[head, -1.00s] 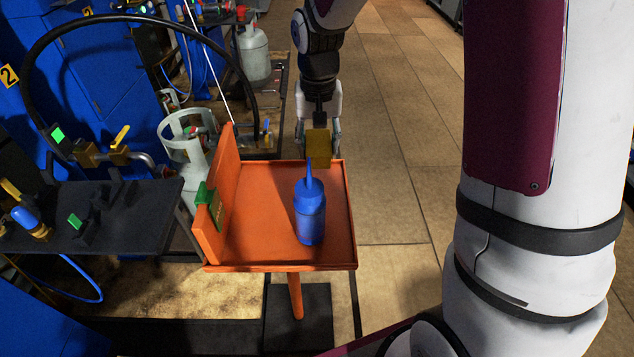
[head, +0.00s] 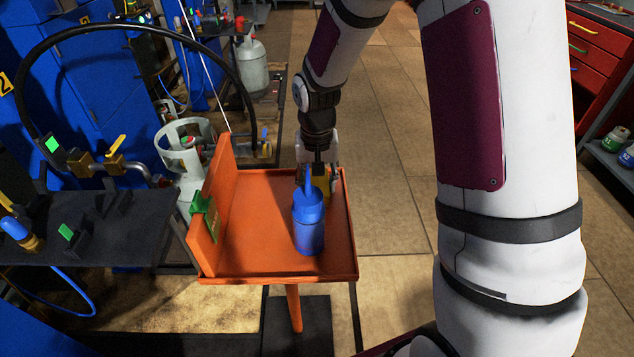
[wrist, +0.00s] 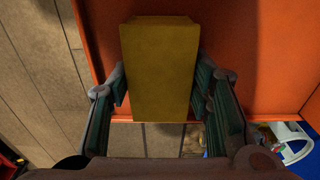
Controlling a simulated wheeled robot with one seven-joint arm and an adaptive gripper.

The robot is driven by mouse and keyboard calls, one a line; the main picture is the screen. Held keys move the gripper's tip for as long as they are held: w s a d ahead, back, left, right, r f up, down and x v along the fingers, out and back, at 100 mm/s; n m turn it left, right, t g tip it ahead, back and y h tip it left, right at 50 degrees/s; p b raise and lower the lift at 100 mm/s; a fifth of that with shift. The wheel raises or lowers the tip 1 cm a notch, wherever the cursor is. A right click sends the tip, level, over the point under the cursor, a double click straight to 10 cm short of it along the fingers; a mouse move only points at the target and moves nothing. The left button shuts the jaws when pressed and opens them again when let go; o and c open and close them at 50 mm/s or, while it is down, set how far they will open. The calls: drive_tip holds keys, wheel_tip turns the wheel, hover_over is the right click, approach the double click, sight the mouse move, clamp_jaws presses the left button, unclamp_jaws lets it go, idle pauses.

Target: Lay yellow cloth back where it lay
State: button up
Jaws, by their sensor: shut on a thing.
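The yellow cloth (wrist: 158,75) is a folded block between the two fingers of my gripper (wrist: 160,90) in the wrist view. My gripper is shut on it, with the orange tray (wrist: 260,60) below. In the head view my gripper (head: 318,180) is over the far end of the orange tray (head: 255,235). There the cloth (head: 324,181) is mostly hidden behind the blue bottle's top. I cannot tell whether the cloth touches the tray.
The blue bottle (head: 309,232) stands upright on the tray, nearer the camera than my gripper. A green clip (head: 204,217) sits on the tray's raised left panel (head: 214,200). Gas cylinders (head: 186,150) stand behind on the left. The tray's middle is bare.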

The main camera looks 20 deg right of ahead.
sight(317, 183)
drive_tip(key=shift+f, duration=0.15)
drive_tip(key=o, duration=1.4)
drive_tip(key=shift+c, duration=0.2)
drive_tip(key=s+r+p, duration=0.1)
drive_tip(key=s+r, duration=0.2)
drive_tip(key=r, duration=0.6)
drive_tip(key=s+r+p, duration=0.1)
drive_tip(key=s+r, duration=0.3)
drive_tip(key=r, duration=0.5)
drive_tip(key=s+r+n, duration=0.1)
drive_tip(key=s+r, duration=0.1)
drive_tip(key=s, duration=1)
drive_tip(key=s+r+n+t, duration=0.1)
drive_tip(key=s+r+n, duration=0.1)
drive_tip(key=s, duration=1.1)
drive_tip(key=shift+s+r+n, duration=0.2)
drive_tip(key=shift+r+n, duration=0.1)
drive_tip(key=shift+r, duration=0.5)
